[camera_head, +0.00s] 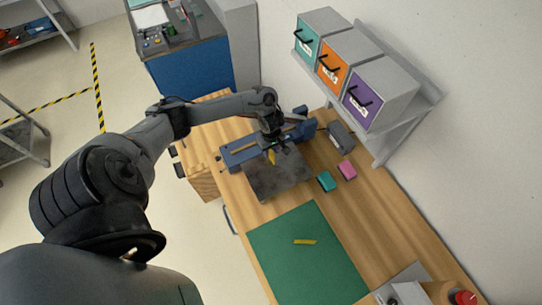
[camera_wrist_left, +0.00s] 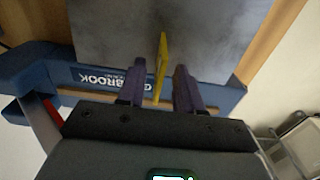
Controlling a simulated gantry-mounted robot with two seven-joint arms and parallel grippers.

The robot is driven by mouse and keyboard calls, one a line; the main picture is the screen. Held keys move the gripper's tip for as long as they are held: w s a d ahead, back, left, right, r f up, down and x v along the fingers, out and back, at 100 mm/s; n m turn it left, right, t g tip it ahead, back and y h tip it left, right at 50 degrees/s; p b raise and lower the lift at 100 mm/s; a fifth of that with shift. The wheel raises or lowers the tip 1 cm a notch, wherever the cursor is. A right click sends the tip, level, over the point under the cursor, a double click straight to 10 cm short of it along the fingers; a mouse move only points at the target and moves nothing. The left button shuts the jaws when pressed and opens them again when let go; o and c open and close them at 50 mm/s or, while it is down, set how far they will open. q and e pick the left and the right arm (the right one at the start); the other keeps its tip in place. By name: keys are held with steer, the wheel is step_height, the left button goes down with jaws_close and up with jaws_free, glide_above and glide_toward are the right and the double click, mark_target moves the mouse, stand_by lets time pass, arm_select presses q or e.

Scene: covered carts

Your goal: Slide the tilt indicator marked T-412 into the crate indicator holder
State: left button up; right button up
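My left gripper (camera_head: 272,150) is above the dark grey plate of a blue-framed device on the wooden bench. In the left wrist view its two dark fingers (camera_wrist_left: 160,80) stand apart, with a thin yellow piece (camera_wrist_left: 161,60) edge-on between them. A gap shows on each side of the piece, so the fingers are open around it. The yellow piece also shows under the gripper in the head view (camera_head: 272,158). Another yellow strip (camera_head: 305,242) lies flat on the green mat (camera_head: 290,272). No T-412 marking is readable, and I cannot identify the crate indicator holder. My right gripper is not in view.
The grey plate (camera_head: 278,182) and blue frame (camera_head: 240,155) are below the gripper. A teal block (camera_head: 326,182), a pink block (camera_head: 347,170) and a grey device (camera_head: 341,138) stand to the right. Teal, orange and purple-fronted bins (camera_head: 362,100) are on the wall shelf. Most of the mat is clear.

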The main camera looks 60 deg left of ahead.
mark_target(271, 155)
arm_select(q)
steer(key=shift+f, duration=1.4)
jaws_close()
steer(key=shift+r, duration=0.1)
